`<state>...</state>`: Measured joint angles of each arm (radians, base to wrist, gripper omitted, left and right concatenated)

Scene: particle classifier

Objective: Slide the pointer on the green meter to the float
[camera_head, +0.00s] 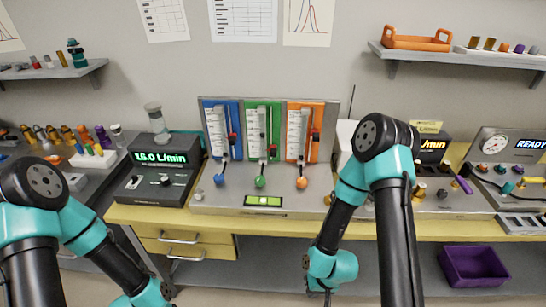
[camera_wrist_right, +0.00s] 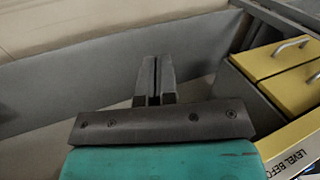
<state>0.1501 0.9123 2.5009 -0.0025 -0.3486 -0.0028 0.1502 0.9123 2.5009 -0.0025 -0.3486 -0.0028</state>
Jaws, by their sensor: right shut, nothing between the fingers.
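The green meter (camera_head: 262,130) is the middle of three flow meters on the grey panel, between the blue and orange ones. It has a white scale and a clear tube. A small red pointer (camera_head: 272,152) sits low on its right side. The float in the tube is too small to place surely. A green knob (camera_head: 260,182) is below. My right gripper (camera_head: 328,292) hangs low in front of the bench, well below the meter. In the right wrist view its fingers (camera_wrist_right: 155,80) are shut together and empty. My left arm's wrist is at the bottom edge; its gripper is out of frame.
The blue meter (camera_head: 221,130) and orange meter (camera_head: 304,130) stand close on either side. A black readout box (camera_head: 160,170) showing 16.0 L/min is left of the panel. Yellow drawers (camera_head: 180,245) are under the bench. A purple bin (camera_head: 474,267) is at lower right.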

